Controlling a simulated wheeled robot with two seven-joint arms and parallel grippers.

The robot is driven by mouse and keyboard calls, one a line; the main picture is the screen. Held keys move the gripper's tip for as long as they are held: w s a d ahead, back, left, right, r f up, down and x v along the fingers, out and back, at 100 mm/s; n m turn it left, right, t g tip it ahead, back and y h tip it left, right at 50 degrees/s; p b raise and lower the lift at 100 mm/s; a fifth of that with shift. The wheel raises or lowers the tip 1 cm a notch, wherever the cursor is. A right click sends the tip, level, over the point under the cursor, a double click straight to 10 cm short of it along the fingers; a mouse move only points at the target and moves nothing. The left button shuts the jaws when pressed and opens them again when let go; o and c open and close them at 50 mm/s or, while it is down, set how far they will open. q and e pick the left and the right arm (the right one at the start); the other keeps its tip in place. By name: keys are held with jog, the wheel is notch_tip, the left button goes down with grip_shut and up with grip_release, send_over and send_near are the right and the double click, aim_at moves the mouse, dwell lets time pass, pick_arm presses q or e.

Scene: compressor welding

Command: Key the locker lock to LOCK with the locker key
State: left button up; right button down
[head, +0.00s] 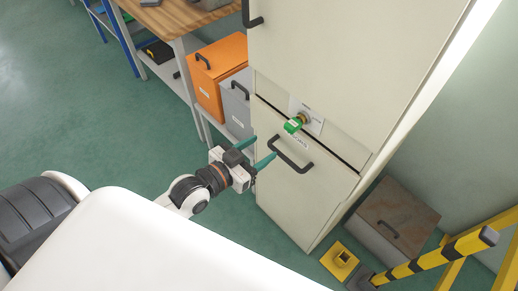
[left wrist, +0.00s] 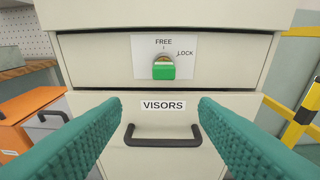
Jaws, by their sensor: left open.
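The locker (head: 330,75) is a pale cabinet with black handles. Its lock sits on a white plate marked FREE and LOCK (left wrist: 175,48). The locker key (head: 293,125) has a green head and sits at the lock; it also shows in the left wrist view (left wrist: 164,71). A mark on the plate stands under FREE, above the key. My left gripper (head: 260,151) is open and empty, with teal fingers, in front of the locker and apart from the key. In the left wrist view its fingers (left wrist: 160,125) spread either side of the VISORS drawer handle, below the key. My right gripper is not in view.
The VISORS drawer handle (head: 290,155) juts out below the key. An orange box (head: 219,75) and a grey box (head: 236,103) stand left of the locker. A brown-topped box (head: 395,215) and a yellow-black rail (head: 435,258) stand to the right.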

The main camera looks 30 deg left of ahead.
aim_at(288, 128)
pick_arm(q)
jog(key=x, duration=0.3)
jog(key=r+p+x, duration=0.1)
jog(key=x, duration=0.3)
jog(key=r+x, duration=0.1)
jog(key=x, duration=0.3)
jog(key=shift+w+d+r, duration=0.2)
jog(key=shift+w+d, duration=0.15)
jog(key=shift+d, duration=0.1)
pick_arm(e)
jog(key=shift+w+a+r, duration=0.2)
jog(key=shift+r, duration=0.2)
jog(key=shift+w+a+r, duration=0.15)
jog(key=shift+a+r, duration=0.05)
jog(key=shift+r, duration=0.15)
